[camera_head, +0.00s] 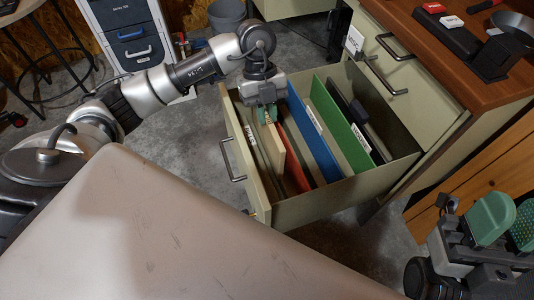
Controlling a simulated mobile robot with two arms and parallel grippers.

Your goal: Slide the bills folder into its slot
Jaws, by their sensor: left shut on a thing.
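A tan folder (273,149), its label too small to read, hangs upright in the front part of the open file drawer (330,198). I take it for the bills folder. My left gripper (267,113) reaches down from above and is shut on its top edge. A red folder (295,172) is just right of it, then a blue folder (313,135) and a green folder (340,126). The lower edge of the held folder is hidden inside the drawer. My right gripper (506,224) is at the lower right, empty, with its green pads apart.
The drawer sticks out of a pale cabinet (428,105) with a wooden top (420,35) carrying a stapler-like black item (447,35) and other items. A dark folder (360,122) stands at the drawer's rear. A small drawer unit (130,40) and a bucket (227,14) stand behind.

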